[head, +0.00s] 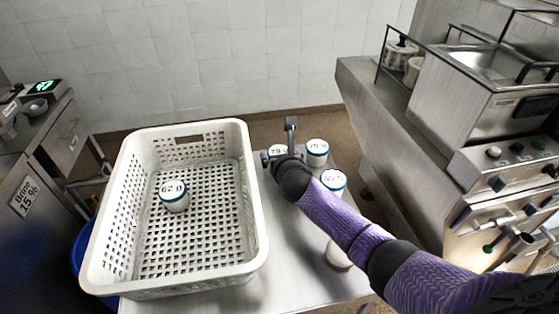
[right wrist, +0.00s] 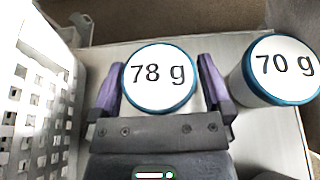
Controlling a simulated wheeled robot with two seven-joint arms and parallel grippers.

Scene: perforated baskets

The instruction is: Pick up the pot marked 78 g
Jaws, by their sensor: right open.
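The pot marked 78 g (right wrist: 160,77) is white with a blue rim around its lid. In the right wrist view it stands between the two fingers of my right gripper (right wrist: 160,64), which are open on either side of it; I cannot tell whether they touch it. In the head view my right gripper (head: 279,155) is over this pot (head: 277,149) and partly hides it, just right of the basket. My left gripper is not in view.
The pot marked 70 g (right wrist: 283,70) stands close right of the gripper. Another pot (head: 334,181) and a partly hidden one (head: 338,258) are by my right arm. A white perforated basket (head: 255,215) at left holds a pot marked 62 (head: 173,197).

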